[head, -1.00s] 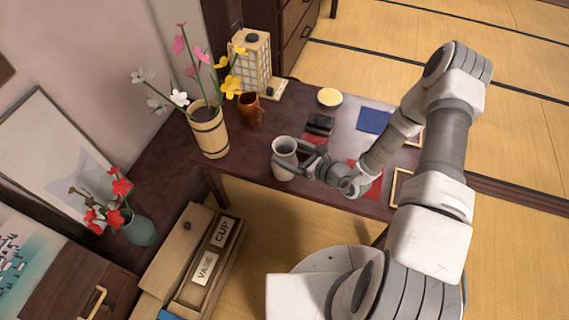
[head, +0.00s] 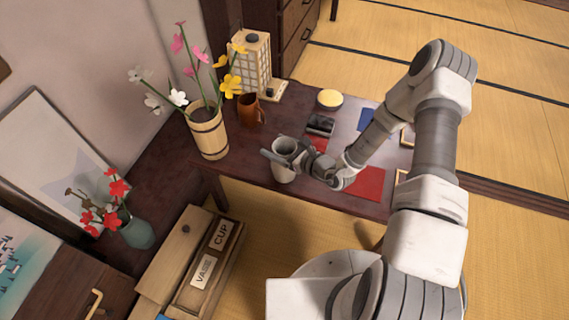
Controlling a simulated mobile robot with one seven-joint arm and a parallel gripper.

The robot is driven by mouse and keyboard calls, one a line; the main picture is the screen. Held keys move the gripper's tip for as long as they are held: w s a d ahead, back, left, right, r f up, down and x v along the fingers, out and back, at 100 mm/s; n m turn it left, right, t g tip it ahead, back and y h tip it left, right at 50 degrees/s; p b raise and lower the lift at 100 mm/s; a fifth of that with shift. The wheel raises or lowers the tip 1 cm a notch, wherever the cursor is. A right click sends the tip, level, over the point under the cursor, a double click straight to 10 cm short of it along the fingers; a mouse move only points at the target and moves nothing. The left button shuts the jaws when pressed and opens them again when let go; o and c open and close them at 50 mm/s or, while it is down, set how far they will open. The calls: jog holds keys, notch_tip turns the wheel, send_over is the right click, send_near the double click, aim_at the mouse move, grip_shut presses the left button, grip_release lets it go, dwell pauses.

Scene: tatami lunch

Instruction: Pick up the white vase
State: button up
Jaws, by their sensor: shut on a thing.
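The white vase (head: 283,172) stands upright near the front edge of the dark low table (head: 240,160), left of its middle. It is pale grey-white with a round open mouth. My gripper (head: 285,156) reaches in from the right and is shut on the vase near its upper part, with one finger showing across to its far left side. The finger on the near side is hard to make out. I cannot tell whether the vase's base touches the table.
A bamboo vase with flowers (head: 209,135), a brown mug (head: 250,109) and a lantern (head: 252,65) stand at the table's left. A black box (head: 320,124), a yellow-topped round item (head: 330,98) and red cloth (head: 367,183) lie nearby. Boxes labelled VASE (head: 203,272) and CUP (head: 221,235) stand below.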

grip_shut()
jog(key=shift+r, duration=0.1)
